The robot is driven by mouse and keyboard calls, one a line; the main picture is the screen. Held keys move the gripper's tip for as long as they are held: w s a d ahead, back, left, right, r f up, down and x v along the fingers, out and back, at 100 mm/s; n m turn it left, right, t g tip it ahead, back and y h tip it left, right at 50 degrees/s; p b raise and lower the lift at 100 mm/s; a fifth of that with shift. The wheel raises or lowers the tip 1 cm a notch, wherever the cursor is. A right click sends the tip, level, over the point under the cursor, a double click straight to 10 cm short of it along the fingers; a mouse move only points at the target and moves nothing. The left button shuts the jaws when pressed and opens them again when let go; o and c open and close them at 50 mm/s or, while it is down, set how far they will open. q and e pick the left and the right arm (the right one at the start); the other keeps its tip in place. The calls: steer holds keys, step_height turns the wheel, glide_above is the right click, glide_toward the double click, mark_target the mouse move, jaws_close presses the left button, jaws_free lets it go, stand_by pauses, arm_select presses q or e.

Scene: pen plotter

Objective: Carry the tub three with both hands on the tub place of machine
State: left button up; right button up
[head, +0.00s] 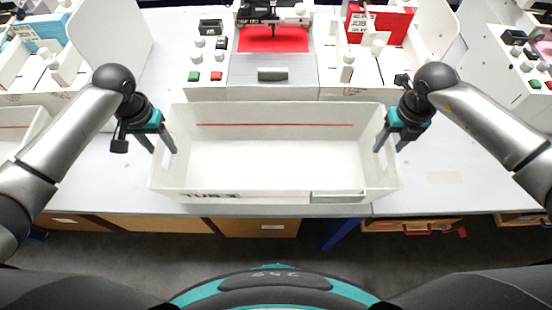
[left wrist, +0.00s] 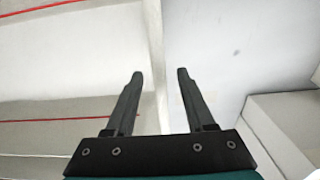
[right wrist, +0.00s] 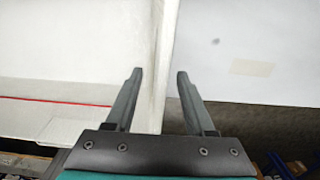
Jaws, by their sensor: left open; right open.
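The tub (head: 276,195) is a long, white, open and empty box labelled TUB, with a red line along its inner back wall. It stands on the table in front of the machine (head: 272,68). My left gripper (head: 160,148) is open at the tub's left end, and in the left wrist view its fingers (left wrist: 158,75) stand on either side of the end wall's rim. My right gripper (head: 391,146) is open at the tub's right end, and in the right wrist view its fingers (right wrist: 160,75) straddle that end wall. Whether any finger touches the wall is hard to tell.
The machine has a red bed, buttons and a grey front panel just behind the tub. Another white tub (head: 18,130) is at the left edge. More machines stand at the far left and right. Table surface (head: 440,170) is free right of the tub.

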arm_select(q)
jaws_close()
arm_select(e)
jaws_close()
stand_by(1.0)
